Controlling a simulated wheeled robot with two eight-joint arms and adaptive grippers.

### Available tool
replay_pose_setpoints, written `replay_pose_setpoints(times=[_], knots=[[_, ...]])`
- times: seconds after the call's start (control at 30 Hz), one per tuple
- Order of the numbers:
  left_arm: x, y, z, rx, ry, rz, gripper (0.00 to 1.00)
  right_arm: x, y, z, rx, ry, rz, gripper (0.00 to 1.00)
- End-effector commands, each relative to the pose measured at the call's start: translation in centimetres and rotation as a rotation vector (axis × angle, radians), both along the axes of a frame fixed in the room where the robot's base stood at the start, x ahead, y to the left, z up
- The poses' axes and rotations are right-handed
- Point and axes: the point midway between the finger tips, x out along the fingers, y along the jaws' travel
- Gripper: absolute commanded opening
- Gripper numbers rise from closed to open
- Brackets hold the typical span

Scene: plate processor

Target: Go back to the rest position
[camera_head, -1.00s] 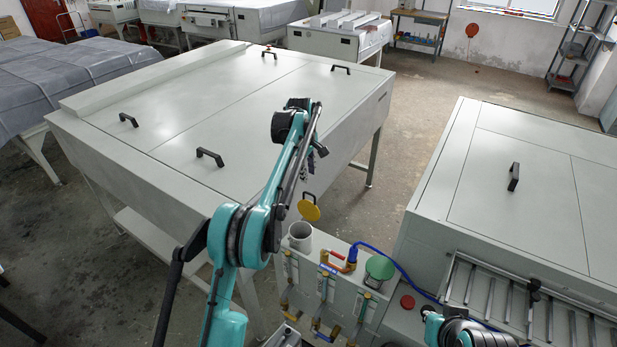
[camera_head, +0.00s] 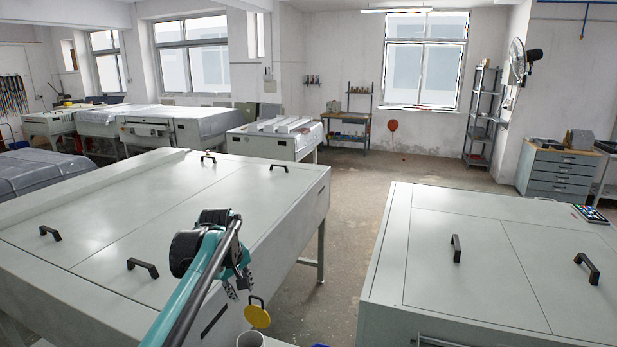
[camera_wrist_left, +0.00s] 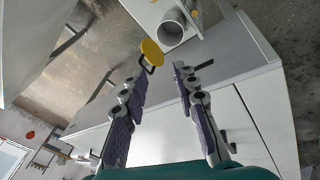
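My left arm comes in from the bottom of the head view, and its gripper (camera_head: 238,287) points down beside the near edge of the left grey cabinet. In the left wrist view the two fingers (camera_wrist_left: 160,82) are spread wide, with nothing seen between them. A yellow round lid (camera_head: 257,316) with a black handle is just below and right of the gripper. In the left wrist view the lid (camera_wrist_left: 152,50) shows past the left fingertip; I cannot tell whether they touch. A white cylindrical cup (camera_wrist_left: 172,28) is beside the lid. My right gripper is not in view.
A wide grey cabinet (camera_head: 90,215) with black handles lies left. Another grey cabinet (camera_head: 480,235) stands right, with floor (camera_head: 345,225) between them. Shelves (camera_head: 483,115), a drawer unit (camera_head: 560,170) and more machines stand farther back.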

Motion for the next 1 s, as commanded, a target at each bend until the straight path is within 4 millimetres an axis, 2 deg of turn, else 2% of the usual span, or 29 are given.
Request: replay_pose_setpoints(times=[0.03, 0.17, 0.33, 0.47, 0.6, 0.7, 0.8, 0.9, 1.0], knots=[[-2.1, 0.0, -0.4, 0.016, -0.017, -0.038, 0.29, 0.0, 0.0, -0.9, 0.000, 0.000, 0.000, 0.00], [-7.0, 0.0, -1.2, 0.064, -0.067, -0.148, 0.29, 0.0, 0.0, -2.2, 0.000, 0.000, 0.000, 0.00], [-13.6, 0.0, -3.5, 0.135, -0.130, -0.291, 0.29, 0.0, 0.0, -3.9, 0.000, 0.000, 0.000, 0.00], [-18.6, 0.0, -6.5, 0.195, -0.176, -0.397, 0.29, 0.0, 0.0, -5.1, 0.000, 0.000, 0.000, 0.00], [-23.6, 0.1, -10.5, 0.265, -0.223, -0.508, 0.29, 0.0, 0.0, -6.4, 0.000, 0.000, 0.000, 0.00], [-26.4, 0.1, -13.3, 0.310, -0.250, -0.577, 0.29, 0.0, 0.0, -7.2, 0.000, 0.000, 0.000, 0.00], [-28.3, 0.1, -15.5, 0.345, -0.271, -0.626, 0.29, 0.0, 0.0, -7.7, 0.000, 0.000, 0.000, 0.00], [-29.5, 0.2, -17.0, 0.367, -0.282, -0.657, 0.29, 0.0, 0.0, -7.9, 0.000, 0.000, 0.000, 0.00], [-29.9, 0.2, -17.5, 0.377, -0.288, -0.671, 0.29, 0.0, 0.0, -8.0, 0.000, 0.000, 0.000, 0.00]])
